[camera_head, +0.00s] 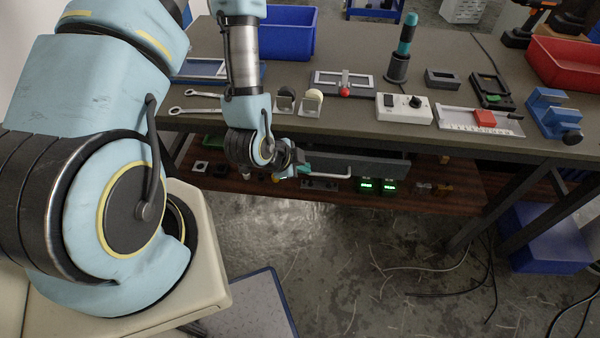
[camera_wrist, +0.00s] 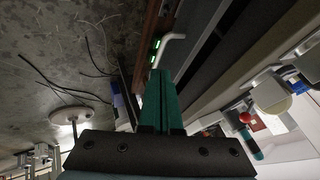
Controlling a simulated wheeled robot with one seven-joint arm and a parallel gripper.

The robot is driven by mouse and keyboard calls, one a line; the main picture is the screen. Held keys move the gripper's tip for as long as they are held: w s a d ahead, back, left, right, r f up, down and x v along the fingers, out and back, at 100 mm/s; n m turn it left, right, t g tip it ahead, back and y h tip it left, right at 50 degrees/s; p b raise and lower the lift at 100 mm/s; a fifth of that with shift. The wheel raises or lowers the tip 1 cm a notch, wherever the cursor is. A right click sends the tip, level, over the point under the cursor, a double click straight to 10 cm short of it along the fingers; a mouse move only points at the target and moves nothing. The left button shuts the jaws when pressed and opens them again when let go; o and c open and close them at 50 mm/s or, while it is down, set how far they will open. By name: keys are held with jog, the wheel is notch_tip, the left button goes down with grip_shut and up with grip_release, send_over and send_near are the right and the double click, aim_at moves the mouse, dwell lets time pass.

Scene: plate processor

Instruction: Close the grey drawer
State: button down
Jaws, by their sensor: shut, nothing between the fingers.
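The grey drawer (camera_head: 380,165) is under the front edge of the workbench in the head view. Its pale bar handle (camera_head: 335,175) is on the left part of its front. How far the drawer stands out from the bench is hard to tell. My gripper (camera_head: 287,173) is just left of the drawer and its handle, below the bench top, with its fingers shut and empty. In the wrist view the teal fingers (camera_wrist: 159,80) are pressed together. The handle (camera_wrist: 174,40) shows just beyond the fingertips, with the dark drawer front (camera_wrist: 205,45) to its right.
The bench top (camera_head: 285,62) above holds wrenches (camera_head: 195,110), a white switch box (camera_head: 404,108), a slider plate (camera_head: 342,84) and a blue bin (camera_head: 287,35). A lower shelf (camera_head: 430,200) carries devices with green displays (camera_head: 377,187). The floor in front is mostly clear, with loose cables.

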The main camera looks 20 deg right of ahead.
aim_at(317, 153)
jog(key=w+d+f+p, duration=0.1)
jog(key=d+f, duration=0.1)
jog(key=w+d+f+p, duration=0.1)
jog(key=w+d+f, duration=0.1)
jog(key=shift+w+p, duration=0.25)
jog(key=shift+p, duration=0.15)
jog(key=shift+w+d+f, duration=0.15)
jog(key=shift+w+d, duration=0.35)
jog(key=shift+w, duration=0.1)
jog(key=shift+w+d+f+b, duration=0.1)
jog(key=shift+w+d+b, duration=0.2)
jog(key=shift+w, duration=0.35)
jog(key=shift+w+d+b, duration=0.2)
jog(key=shift+w+d, duration=0.15)
jog(key=shift+w, duration=0.25)
jog(key=b+v, duration=0.2)
jog(key=v, duration=0.9)
